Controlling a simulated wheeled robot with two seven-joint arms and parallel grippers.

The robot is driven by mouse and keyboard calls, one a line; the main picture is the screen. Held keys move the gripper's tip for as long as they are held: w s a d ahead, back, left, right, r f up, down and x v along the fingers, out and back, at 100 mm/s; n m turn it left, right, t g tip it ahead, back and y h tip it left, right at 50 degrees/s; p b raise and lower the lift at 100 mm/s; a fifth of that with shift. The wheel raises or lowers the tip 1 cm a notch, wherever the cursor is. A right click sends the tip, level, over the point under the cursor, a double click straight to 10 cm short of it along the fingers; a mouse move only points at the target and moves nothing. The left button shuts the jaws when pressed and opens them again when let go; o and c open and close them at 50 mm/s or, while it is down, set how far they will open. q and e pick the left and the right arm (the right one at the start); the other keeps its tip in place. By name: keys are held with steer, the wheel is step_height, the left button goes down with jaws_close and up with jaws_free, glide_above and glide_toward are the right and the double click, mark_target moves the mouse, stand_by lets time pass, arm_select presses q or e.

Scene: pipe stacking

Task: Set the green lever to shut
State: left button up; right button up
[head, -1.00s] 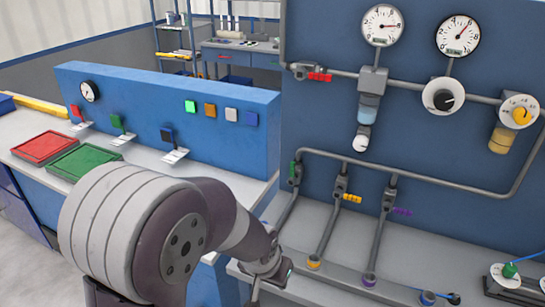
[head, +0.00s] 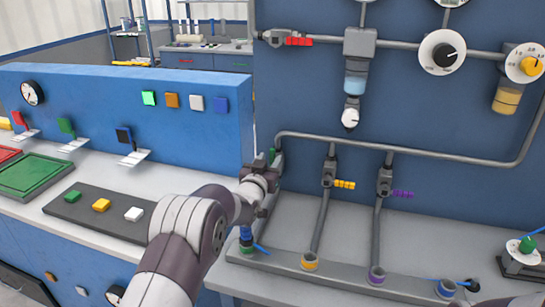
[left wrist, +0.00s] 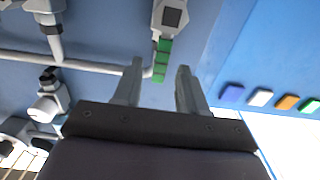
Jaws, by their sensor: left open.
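The green lever (head: 271,154) sits on the left valve of the pipe panel. In the head view it is mostly hidden behind my left gripper (head: 264,168). In the left wrist view the green lever (left wrist: 161,60) runs straight out from its grey valve body (left wrist: 171,16), its end between the two fingertips in the picture. My left gripper (left wrist: 160,72) is open, with clear space beside the lever; I cannot tell whether a finger touches it. My right gripper is not in view.
Valves with a yellow lever (head: 344,184) and a purple lever (head: 402,194) stand to the right. A red lever (head: 298,41) is on the upper pipe. The blue console (head: 200,140) with switches and coloured buttons stands close on the left.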

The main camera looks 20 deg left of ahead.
mark_target(272, 157)
arm_select(q)
steer(key=shift+w, duration=1.8)
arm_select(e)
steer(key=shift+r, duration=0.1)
